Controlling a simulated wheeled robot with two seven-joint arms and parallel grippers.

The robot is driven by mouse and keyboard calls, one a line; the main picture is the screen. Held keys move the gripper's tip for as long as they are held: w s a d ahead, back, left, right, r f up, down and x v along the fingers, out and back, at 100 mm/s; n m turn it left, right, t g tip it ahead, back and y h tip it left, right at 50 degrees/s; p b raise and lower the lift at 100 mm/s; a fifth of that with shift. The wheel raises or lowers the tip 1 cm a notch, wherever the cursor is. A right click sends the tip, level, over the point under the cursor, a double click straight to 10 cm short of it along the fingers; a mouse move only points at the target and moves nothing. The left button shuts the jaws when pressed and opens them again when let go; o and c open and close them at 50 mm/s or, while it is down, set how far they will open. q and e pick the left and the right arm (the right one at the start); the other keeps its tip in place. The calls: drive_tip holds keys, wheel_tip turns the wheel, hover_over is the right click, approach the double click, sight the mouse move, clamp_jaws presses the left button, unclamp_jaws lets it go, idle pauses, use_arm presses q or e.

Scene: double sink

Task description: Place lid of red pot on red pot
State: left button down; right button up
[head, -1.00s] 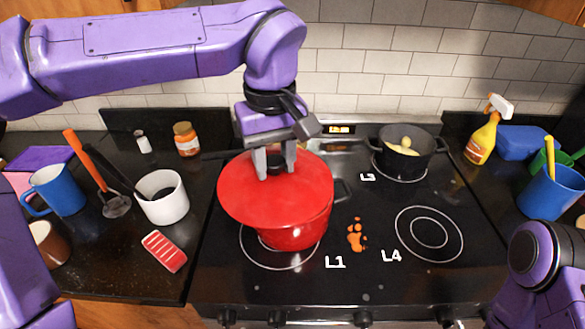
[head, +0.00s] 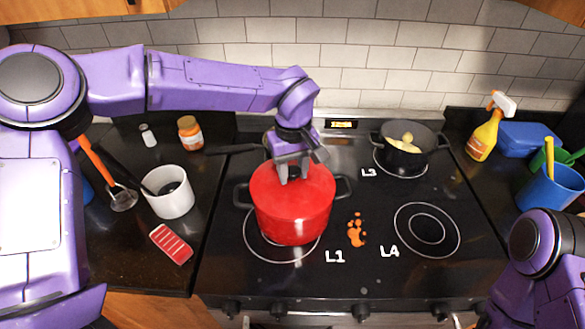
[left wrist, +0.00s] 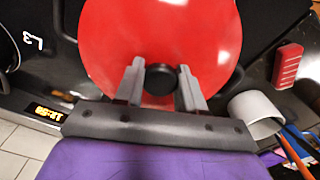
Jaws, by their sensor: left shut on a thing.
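The red pot (head: 293,222) stands on the front-left burner marked L1, with a black handle on each side. Its red lid (head: 265,186) lies over the pot's top and looks about level and centred; whether it is fully seated I cannot tell. My left gripper (head: 291,177) comes down from above and is shut on the lid's black knob. In the left wrist view the lid (left wrist: 110,40) fills the middle and the black knob (left wrist: 160,79) sits between the fingers. My right gripper is out of view; only part of that arm shows.
A dark pot with yellow food (head: 404,144) stands on the back burner by L3. A pan handle (head: 232,149) reaches left behind the red pot. A white cup (head: 170,196) and red-striped item (head: 171,243) lie left. Burner L4 (head: 427,230) is clear except for orange spots nearby.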

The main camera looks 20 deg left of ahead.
sight(293, 171)
use_arm(q)
drive_tip(key=c, duration=0.7)
unclamp_jaws()
wheel_tip(293, 171, up, 12)
drive_tip(key=shift+r+b, duration=0.1)
drive_tip(key=shift+b, duration=0.35)
